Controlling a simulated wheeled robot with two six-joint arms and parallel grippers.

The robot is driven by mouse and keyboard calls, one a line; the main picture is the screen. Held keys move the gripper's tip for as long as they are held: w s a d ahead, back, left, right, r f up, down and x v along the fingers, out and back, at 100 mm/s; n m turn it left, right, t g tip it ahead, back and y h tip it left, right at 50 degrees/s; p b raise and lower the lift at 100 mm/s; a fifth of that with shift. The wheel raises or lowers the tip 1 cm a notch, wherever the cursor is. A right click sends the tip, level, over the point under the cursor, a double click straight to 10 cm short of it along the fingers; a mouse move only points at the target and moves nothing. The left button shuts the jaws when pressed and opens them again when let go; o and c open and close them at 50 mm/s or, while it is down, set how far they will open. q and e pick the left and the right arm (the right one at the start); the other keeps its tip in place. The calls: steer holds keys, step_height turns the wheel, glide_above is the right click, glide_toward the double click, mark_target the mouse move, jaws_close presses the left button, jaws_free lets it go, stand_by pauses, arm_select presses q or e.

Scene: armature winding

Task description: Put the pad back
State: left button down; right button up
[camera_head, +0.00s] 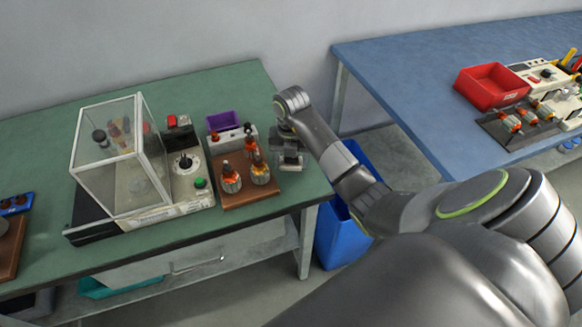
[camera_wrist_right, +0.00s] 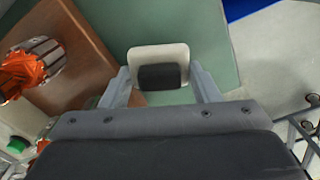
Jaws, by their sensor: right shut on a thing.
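The pad (camera_wrist_right: 158,54), a pale rounded block with a dark grey face, sits between the two fingers of my right gripper (camera_wrist_right: 162,82) in the right wrist view. My right gripper is shut on it. In the head view my right gripper (camera_head: 289,160) points down over the right end of the green bench, just right of the brown wooden board (camera_head: 250,198). The pad is hard to make out there. I cannot tell its exact height above the bench. My left gripper is not in view.
Several copper-wound armatures (camera_head: 259,172) stand on the board, close left of my right gripper. A white holder (camera_head: 226,143) and purple bin (camera_head: 222,121) stand behind. A machine with a clear guard (camera_head: 120,160) is further left. A blue bin (camera_head: 340,235) stands below the bench's right edge.

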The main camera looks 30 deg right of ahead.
mark_target(291, 163)
step_height(291, 163, down, 2)
steer(key=shift+s+f, duration=0.1)
steer(key=shift+f, duration=0.2)
steer(key=shift+f, duration=0.2)
steer(key=o, duration=0.7)
steer(key=shift+r, duration=0.1)
